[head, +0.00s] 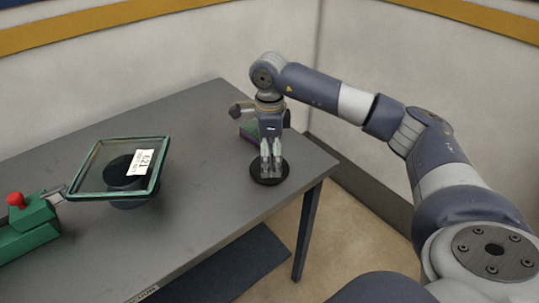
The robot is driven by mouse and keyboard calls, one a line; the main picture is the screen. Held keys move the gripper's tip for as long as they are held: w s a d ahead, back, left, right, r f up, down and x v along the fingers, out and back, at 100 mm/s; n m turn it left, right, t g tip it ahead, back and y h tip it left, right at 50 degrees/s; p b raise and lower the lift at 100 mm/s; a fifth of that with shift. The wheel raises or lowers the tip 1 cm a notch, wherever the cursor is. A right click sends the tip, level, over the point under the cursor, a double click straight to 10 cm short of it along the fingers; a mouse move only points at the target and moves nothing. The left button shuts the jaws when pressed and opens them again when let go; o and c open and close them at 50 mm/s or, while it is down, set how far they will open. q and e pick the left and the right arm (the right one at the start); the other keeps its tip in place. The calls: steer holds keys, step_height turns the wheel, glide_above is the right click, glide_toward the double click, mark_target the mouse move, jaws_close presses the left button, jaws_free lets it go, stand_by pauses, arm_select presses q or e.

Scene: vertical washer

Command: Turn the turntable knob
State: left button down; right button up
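A black round disc (263,179) lies on the grey table near its right corner. My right gripper (271,168) points straight down over this disc, its fingertips low at the disc's middle. The two fingers are close together side by side. I cannot tell whether they touch or hold a small knob between them, as the fingers hide the disc's centre. No separate knob is visible there. My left gripper is not in view.
The grey table (205,195) has free room in its middle. At left, a green-framed clear panel (98,178) with a label sits above a dark round base (130,203), beside a green box with a red button (16,199).

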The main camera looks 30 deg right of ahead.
step_height(320, 180, up, 12)
stand_by(0.4)
stand_by(0.8)
